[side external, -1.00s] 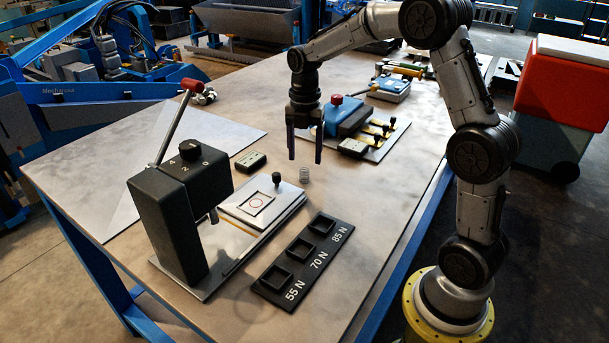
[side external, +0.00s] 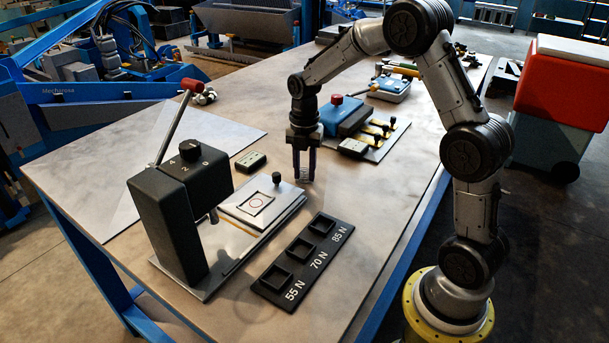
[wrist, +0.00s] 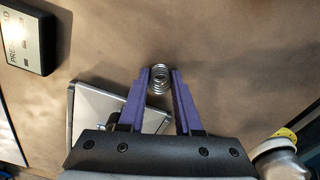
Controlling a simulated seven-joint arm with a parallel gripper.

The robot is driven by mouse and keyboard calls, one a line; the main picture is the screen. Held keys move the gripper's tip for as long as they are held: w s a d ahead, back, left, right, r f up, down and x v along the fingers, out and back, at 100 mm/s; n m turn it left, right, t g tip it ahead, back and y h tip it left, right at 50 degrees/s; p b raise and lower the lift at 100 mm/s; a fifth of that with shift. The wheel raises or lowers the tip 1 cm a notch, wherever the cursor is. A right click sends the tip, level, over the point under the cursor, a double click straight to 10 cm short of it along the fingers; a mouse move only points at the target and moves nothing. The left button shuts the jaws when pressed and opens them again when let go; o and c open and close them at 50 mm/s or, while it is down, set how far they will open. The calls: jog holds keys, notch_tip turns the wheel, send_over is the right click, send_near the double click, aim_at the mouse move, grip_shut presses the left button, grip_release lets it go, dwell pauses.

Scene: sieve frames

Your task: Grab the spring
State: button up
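The spring (wrist: 158,79) is a small silver wire coil standing on the table, near the right corner of the press plate. In the wrist view it sits between the tips of my two purple fingers and fills nearly all the space between them. My gripper (side external: 304,172) points straight down with its fingertips low by the tabletop, one on each side of the spring. The fingers look closed in on the coil.
The black press with its lever (side external: 168,190) and metal plate (side external: 240,222) stands left of my gripper. A black tray (side external: 288,278) marked 55 N, 70 N and 85 N lies in front. Bare table lies to the right.

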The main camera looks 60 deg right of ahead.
grip_shut()
jog(key=shift+r, duration=0.15)
